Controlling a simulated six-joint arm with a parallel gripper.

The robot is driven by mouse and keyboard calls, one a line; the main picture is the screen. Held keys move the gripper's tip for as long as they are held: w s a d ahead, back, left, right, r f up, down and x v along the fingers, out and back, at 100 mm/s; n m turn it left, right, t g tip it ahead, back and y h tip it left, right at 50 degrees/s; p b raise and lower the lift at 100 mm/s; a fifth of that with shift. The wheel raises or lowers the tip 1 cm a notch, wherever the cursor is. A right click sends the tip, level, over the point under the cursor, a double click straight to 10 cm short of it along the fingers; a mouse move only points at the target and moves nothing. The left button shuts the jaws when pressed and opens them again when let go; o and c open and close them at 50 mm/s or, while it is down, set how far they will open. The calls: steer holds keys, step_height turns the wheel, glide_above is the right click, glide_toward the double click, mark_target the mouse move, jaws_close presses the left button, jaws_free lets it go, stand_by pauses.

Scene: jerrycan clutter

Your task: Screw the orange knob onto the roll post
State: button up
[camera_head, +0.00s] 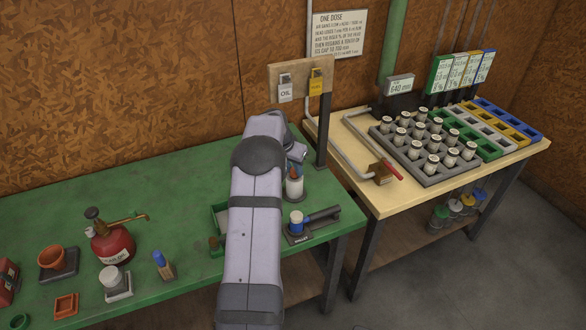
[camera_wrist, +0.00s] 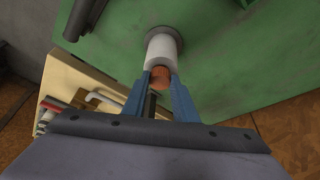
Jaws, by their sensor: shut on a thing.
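The orange knob (camera_wrist: 160,76) is between the blue fingers of my gripper (camera_wrist: 160,84) in the wrist view, and the gripper is shut on it. The knob is at the upper end of the white roll (camera_wrist: 162,50), which stands upright on a round grey base (camera_wrist: 178,34). The post is hidden inside the roll and under the knob. I cannot tell whether the knob touches the post's thread. In the head view the white roll (camera_head: 294,188) stands near the back right of the green bench, with my gripper (camera_head: 295,173) over its top.
A green tray (camera_head: 218,215) lies left, partly behind my arm. A red oil can (camera_head: 112,245) is farther left.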

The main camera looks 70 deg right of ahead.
steer(key=shift+d, duration=0.1)
steer(key=shift+w+m+g+b, duration=0.15)
steer(key=shift+m+g+b, duration=0.2)
steer(key=shift+m, duration=0.65)
steer(key=m+g+p, duration=0.1)
steer(key=m, duration=0.2)
steer(key=shift+y, duration=0.3)
steer(key=o, duration=0.7)
steer(key=shift+c, duration=0.2)
